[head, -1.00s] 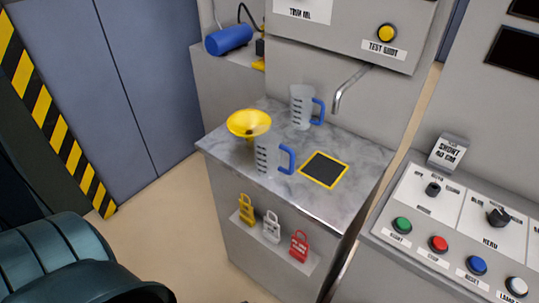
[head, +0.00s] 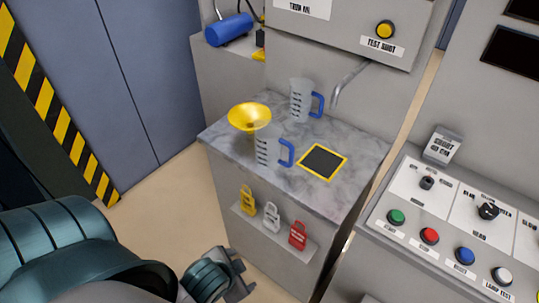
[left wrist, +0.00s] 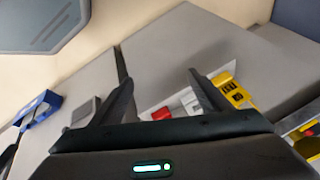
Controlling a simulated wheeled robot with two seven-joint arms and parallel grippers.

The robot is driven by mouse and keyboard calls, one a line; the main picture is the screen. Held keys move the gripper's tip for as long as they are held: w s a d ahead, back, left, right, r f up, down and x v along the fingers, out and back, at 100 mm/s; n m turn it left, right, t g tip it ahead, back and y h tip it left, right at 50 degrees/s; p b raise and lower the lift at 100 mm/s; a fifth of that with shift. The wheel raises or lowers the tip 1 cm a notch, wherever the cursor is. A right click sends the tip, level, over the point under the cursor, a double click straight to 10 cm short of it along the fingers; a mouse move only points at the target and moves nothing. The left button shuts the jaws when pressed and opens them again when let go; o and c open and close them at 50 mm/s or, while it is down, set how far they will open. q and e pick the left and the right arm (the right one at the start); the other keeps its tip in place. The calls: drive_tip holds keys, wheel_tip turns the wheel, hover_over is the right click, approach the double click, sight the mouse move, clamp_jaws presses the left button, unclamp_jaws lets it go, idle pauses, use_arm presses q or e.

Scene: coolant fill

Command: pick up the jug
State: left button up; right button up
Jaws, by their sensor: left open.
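Two clear measuring jugs with blue handles stand upright on the marble counter top (head: 225,137). The front jug (head: 268,147) is beside the yellow funnel (head: 249,115). The rear jug (head: 301,102) is near the metal spout (head: 347,82). My left gripper (head: 238,277) is low in front of the cabinet, below the counter top and apart from both jugs. Its spread fingers (left wrist: 160,80) are open and empty in the left wrist view, where no jug can be made out. My right gripper is not in view.
Yellow (head: 247,200), white (head: 271,216) and red (head: 297,235) padlock-shaped tags sit on the cabinet front. A black pad with a yellow border (head: 323,162) lies right of the front jug. A button console (head: 440,225) stands at the right.

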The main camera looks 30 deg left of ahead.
use_arm(q)
drive_tip(key=w+a+r+m+t+y, duration=0.2)
drive_tip(key=w+a+r+m+t, duration=0.1)
drive_tip(key=w+a+r+m, duration=0.25)
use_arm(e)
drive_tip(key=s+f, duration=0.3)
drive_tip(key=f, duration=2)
use_arm(q)
drive_tip(key=m+t+h, duration=0.2)
drive_tip(key=m+t, duration=0.8)
drive_tip(key=m, duration=1.5)
approach(263, 153)
drive_tip(key=shift+w+r+n, duration=0.15)
drive_tip(key=shift+r+n, duration=0.1)
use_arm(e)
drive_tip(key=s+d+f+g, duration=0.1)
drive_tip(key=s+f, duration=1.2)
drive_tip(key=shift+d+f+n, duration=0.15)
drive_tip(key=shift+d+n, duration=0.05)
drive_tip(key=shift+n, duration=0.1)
use_arm(q)
drive_tip(key=shift+w, duration=0.1)
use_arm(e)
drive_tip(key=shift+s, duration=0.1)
